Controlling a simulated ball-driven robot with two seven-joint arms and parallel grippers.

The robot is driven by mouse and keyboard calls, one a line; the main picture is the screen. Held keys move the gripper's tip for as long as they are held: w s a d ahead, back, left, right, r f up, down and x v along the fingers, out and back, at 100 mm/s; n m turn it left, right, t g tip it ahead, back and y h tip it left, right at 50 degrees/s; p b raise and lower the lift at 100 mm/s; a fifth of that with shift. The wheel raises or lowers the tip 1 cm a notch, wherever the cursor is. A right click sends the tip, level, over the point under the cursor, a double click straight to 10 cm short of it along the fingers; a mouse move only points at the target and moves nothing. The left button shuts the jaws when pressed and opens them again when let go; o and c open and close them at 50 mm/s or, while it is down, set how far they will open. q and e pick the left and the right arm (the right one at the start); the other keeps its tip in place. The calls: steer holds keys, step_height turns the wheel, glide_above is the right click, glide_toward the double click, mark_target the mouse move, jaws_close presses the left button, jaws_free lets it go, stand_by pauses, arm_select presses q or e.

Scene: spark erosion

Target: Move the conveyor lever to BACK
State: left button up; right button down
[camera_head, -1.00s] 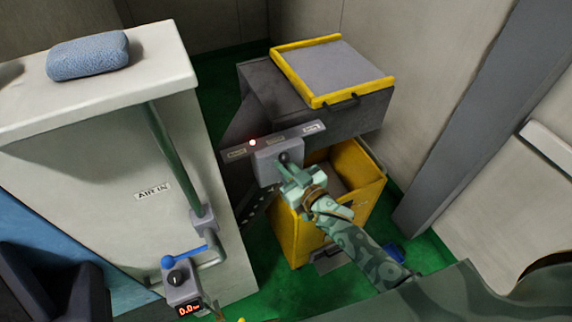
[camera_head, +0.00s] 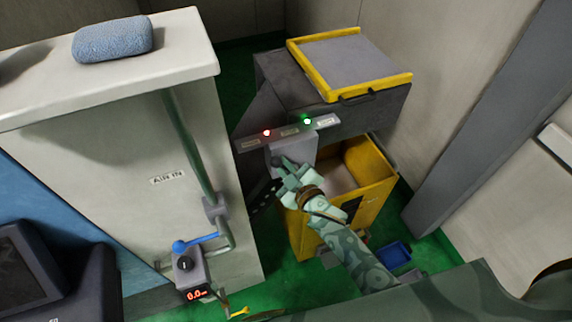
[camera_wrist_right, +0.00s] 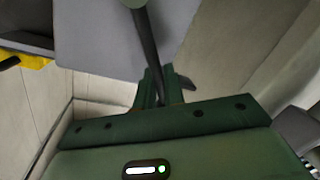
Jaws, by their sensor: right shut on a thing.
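The conveyor lever is a dark rod (camera_wrist_right: 148,40) on a grey control box (camera_head: 298,150) on the front of the dark conveyor machine (camera_head: 283,78). Its dark knob end shows in the head view at the left part of the box. My right gripper (camera_head: 284,180), pale green, is at the lever; in the wrist view its dark green fingers (camera_wrist_right: 158,85) are closed around the rod. A label strip (camera_head: 290,132) runs above the box, with a red light (camera_head: 267,132) at left and a green light (camera_head: 307,121) at right. The label words are too small to read. My left gripper is not in view.
A yellow bin (camera_head: 375,195) stands below the machine, close to my right forearm. A white cabinet (camera_head: 110,140) with a pipe and blue-handled valve (camera_head: 197,242) stands at left, a blue sponge-like block (camera_head: 112,38) on top. A blue tray (camera_head: 393,255) lies on the green floor.

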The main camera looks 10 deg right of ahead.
steer(key=shift+f, duration=0.1)
steer(key=c, duration=1.6)
jaws_free()
steer(key=shift+s, duration=0.1)
steer(key=v, duration=1.6)
steer(key=shift+s, duration=0.1)
